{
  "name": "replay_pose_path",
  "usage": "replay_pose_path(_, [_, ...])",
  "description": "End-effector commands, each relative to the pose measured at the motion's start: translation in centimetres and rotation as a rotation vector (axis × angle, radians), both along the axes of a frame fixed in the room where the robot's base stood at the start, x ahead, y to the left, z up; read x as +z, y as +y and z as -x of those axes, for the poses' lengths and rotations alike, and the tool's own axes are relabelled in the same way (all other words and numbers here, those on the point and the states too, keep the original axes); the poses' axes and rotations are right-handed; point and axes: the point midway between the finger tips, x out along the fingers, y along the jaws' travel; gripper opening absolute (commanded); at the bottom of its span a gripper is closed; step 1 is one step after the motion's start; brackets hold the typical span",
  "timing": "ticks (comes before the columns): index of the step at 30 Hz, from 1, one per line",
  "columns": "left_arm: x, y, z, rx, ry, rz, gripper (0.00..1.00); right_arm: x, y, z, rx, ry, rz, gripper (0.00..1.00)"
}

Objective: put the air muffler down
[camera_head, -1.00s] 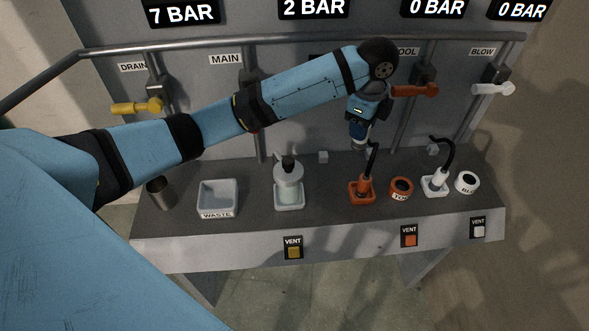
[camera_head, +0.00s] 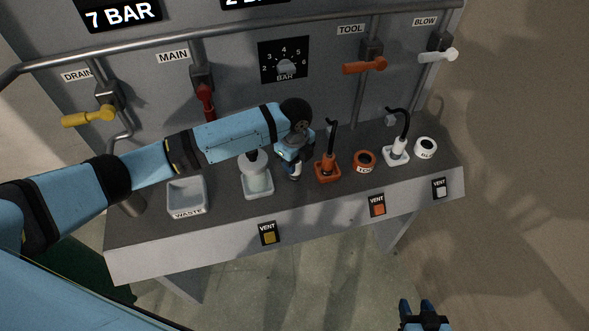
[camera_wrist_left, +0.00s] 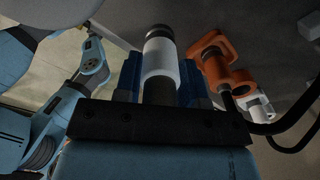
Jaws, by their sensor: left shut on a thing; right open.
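My left gripper (camera_head: 294,166) is over the bench between the bottle tray and the orange hose coupling, pointing down. It is shut on the air muffler (camera_wrist_left: 160,62), a small cylinder with a white band and dark ends. The muffler sits between the blue fingers in the left wrist view, and its white part (camera_head: 294,173) shows small under the gripper in the head view. Whether its lower end touches the bench cannot be told. My right gripper (camera_head: 424,312) is open and empty at the bottom edge, well in front of the bench.
An orange coupling (camera_head: 327,167) with a black hose stands close right of the left gripper. Further right are an orange ring (camera_head: 364,161), a white coupling (camera_head: 397,151) and a white ring (camera_head: 426,148). A bottle (camera_head: 256,181) and waste tray (camera_head: 187,197) are left. Bare bench lies behind.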

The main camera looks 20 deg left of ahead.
Motion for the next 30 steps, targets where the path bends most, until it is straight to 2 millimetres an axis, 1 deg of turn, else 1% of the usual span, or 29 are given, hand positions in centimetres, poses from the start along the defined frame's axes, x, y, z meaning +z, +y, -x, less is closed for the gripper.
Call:
replay_pose_path(5, [-1.2,0.0,0.0,0.0,0.0,0.001,0.11,0.1,0.0,0.0,0.0,0.001,0.0,0.43])
replay_pose_path(12, [-4.4,0.0,0.0,0.001,0.0,0.0,0.11,0.3,0.0,0.1,-0.001,0.002,0.0,0.43])
replay_pose_path(24, [-5.1,0.0,0.0,0.0,0.0,0.0,0.11,0.3,0.0,0.1,-0.001,0.002,0.0,0.43])
replay_pose_path(25, [-5.1,0.0,0.0,0.0,0.0,0.0,0.44,0.3,0.0,0.1,-0.001,0.002,0.0,0.43])
replay_pose_path(26, [-5.1,0.0,0.0,0.0,0.0,0.0,0.51,0.3,0.0,0.1,-0.001,0.002,0.0,0.43])
replay_pose_path(27, [-5.1,0.0,0.0,0.0,0.0,0.0,0.6,0.3,0.0,0.1,-0.001,0.001,0.0,0.43])
replay_pose_path(28, [-5.1,0.0,0.0,0.0,0.0,0.0,0.62,0.3,0.0,0.1,-0.001,0.001,0.0,0.43])
replay_pose_path(30, [-5.1,0.0,0.0,0.0,0.0,0.0,0.62,0.3,0.0,0.1,-0.001,0.001,0.0,0.43])
